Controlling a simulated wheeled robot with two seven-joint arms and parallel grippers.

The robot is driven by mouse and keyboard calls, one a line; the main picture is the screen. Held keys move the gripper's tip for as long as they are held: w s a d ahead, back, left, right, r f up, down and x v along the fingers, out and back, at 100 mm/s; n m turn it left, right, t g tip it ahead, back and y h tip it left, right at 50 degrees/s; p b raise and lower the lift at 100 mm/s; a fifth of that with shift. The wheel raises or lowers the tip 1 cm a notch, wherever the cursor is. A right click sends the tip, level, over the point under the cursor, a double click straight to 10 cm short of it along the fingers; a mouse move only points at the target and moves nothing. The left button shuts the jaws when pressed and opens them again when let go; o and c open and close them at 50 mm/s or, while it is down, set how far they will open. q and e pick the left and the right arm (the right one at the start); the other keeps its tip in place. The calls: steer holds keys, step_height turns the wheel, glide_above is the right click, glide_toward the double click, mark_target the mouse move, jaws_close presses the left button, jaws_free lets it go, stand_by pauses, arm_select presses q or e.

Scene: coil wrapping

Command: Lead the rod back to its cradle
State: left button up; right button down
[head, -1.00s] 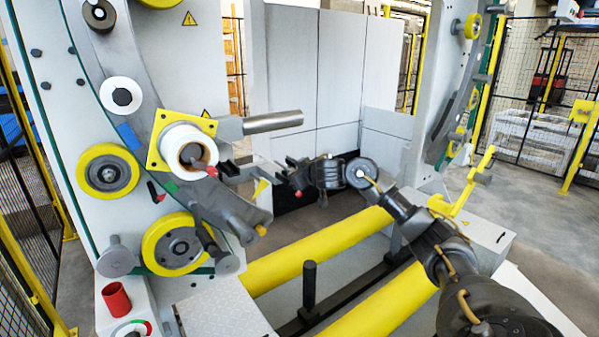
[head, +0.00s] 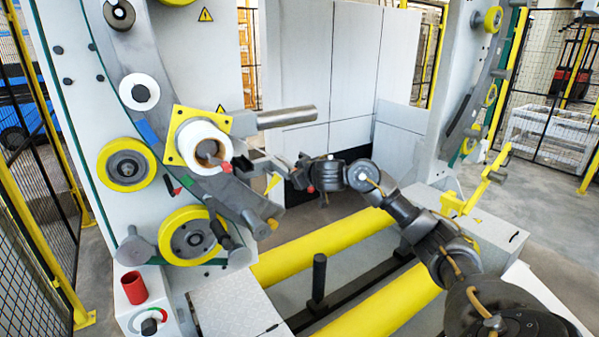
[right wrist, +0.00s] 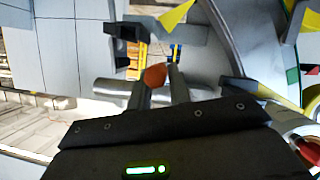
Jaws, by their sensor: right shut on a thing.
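My right gripper (head: 294,172) reaches in from the right, beside the large ring of the wrapping machine. In the right wrist view, its two fingers (right wrist: 162,92) are shut on a slim part with an orange-red tip (right wrist: 155,75). I take this part to be the rod, though most of it is hidden. The red tip also shows just below the jaws in the head view (head: 310,188). A grey bar lies behind the fingers in the wrist view (right wrist: 115,91). I cannot tell for sure which part is the cradle. My left gripper is not in view.
The ring (head: 170,135) carries a white roll on a yellow plate (head: 180,150) and yellow wheels (head: 127,165). A thick grey cylinder (head: 287,117) juts out above the gripper. Yellow rollers (head: 330,245) and a black post (head: 319,275) lie below. A yellow bracket (head: 480,190) stands right.

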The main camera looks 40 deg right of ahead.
steer(key=shift+r, duration=0.1)
stand_by(0.4)
steer(key=a+f+b, duration=0.3)
steer(key=f+b, duration=0.2)
steer(key=f, duration=0.4)
steer(key=shift+w+a+f+b, duration=0.15)
steer(key=shift+w+a+b, duration=0.05)
steer(key=shift+a+b, duration=0.1)
stand_by(0.4)
steer(key=shift+p, duration=0.3)
stand_by(0.4)
steer(key=a+f+b, duration=0.3)
steer(key=f+b, duration=0.6)
steer(key=f, duration=0.2)
steer(key=shift+w+a, duration=0.2)
steer(key=shift+a, duration=0.2)
stand_by(0.4)
stand_by(0.5)
